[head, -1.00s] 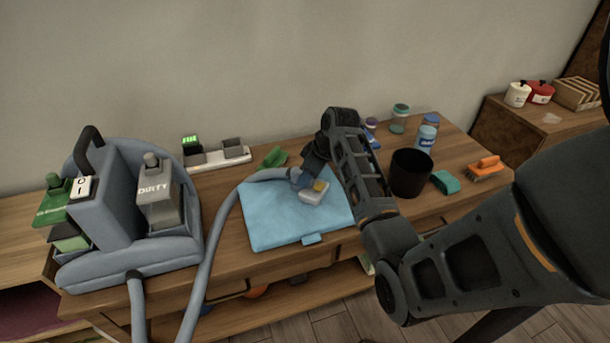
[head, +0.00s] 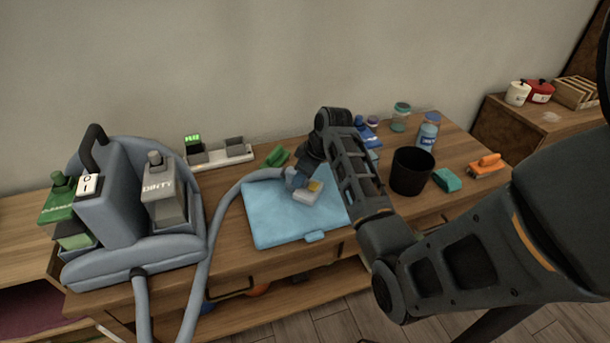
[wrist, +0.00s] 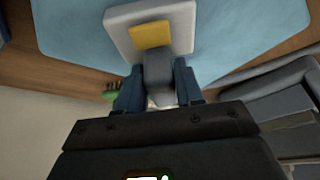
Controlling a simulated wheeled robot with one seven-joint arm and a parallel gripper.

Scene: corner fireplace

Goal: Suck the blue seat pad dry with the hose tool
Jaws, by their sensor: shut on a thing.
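The blue seat pad (head: 276,228) lies flat on the wooden bench top, with a small tab at its front edge. The hose tool (head: 308,192) has a pale head with a yellow patch, and its head is over the pad's upper right part. My gripper (head: 297,178) is shut on the hose tool from behind. In the wrist view the tool head (wrist: 150,32) lies over the pad (wrist: 235,30), with my gripper (wrist: 158,85) around its grey neck. I cannot tell whether the head presses on the pad. The grey hose (head: 222,215) runs left from the tool.
The grey cleaning machine (head: 115,212) with its DIRTY tank (head: 163,192) stands at the left. A charger strip (head: 220,155) and a green brush (head: 277,156) lie behind the pad. A black cup (head: 411,172), teal sponge (head: 447,180) and orange brush (head: 486,166) stand to the right.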

